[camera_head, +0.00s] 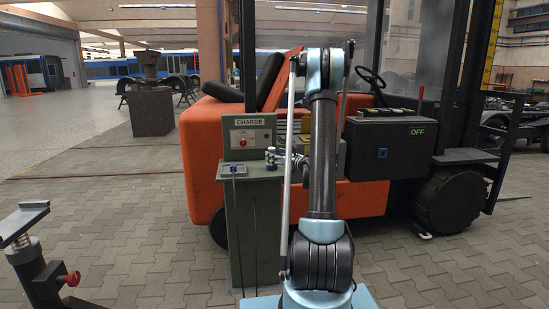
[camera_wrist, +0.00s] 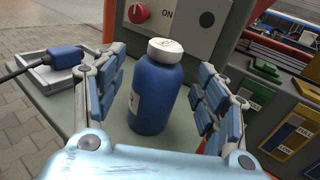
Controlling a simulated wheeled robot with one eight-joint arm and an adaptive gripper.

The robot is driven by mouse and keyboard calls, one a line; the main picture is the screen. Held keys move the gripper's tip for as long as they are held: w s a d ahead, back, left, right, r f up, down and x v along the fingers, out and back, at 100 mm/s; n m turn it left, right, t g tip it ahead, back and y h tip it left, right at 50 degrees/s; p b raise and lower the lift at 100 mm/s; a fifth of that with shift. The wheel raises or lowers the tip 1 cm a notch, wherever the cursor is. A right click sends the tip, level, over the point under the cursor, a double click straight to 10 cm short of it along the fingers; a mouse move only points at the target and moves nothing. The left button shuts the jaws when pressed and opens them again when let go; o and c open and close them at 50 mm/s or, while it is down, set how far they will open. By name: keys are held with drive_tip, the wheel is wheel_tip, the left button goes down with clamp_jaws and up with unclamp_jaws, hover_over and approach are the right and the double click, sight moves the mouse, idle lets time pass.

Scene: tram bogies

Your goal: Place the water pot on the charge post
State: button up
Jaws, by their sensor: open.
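A dark blue bottle with a white cap (camera_wrist: 154,95), apparently the water pot, stands upright on the flat green top of the charge post (camera_wrist: 110,140). In the head view the bottle (camera_head: 271,158) is small, below the panel marked CHARGE on the green post (camera_head: 253,225). My gripper (camera_wrist: 160,78) is open in the wrist view, with one blue-padded finger on each side of the bottle. Gaps show between both fingers and the bottle, so it is not gripped. In the head view my arm hides most of the gripper.
A blue plug with a cable (camera_wrist: 64,57) lies in a grey tray left of the bottle. A red knob (camera_wrist: 137,13) is on the panel behind. Green, yellow and blue boxes (camera_wrist: 288,132) are at right. An orange forklift (camera_head: 205,150) stands close behind the post.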

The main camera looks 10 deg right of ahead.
drive_tip(key=v, duration=0.8)
drive_tip(key=s+a+n+g+h, duration=0.1)
drive_tip(key=s+a+n+g, duration=0.3)
drive_tip(key=s, duration=0.3)
drive_tip(key=s+a+n+g+h, duration=0.1)
drive_tip(key=s+a+n+g, duration=0.1)
drive_tip(key=s+a+n, duration=0.45)
drive_tip(key=s+a+n+g+h, duration=0.1)
drive_tip(key=s+a+n+g, duration=0.2)
drive_tip(key=s+n, duration=0.45)
drive_tip(key=s+d+f+n+g+h, duration=0.1)
drive_tip(key=s+d+f+n+h, duration=0.1)
drive_tip(key=s, duration=0.6)
drive_tip(key=s+d+f+n+g+h, duration=0.1)
drive_tip(key=s+d+f+n+h, duration=0.1)
drive_tip(key=s, duration=0.7)
drive_tip(key=s+d+f+n+g+h, duration=0.1)
drive_tip(key=s+d+f+n+h, duration=0.2)
drive_tip(key=s+n, duration=0.4)
drive_tip(key=shift+s+d+f+g, duration=0.4)
drive_tip(key=shift+s+d+f, duration=0.15)
drive_tip(key=shift+s+d, duration=0.55)
drive_tip(key=shift+s+a, duration=0.1)
drive_tip(key=shift+a, duration=0.05)
drive_tip(key=shift+w+f, duration=0.2)
drive_tip(key=shift+w, duration=0.2)
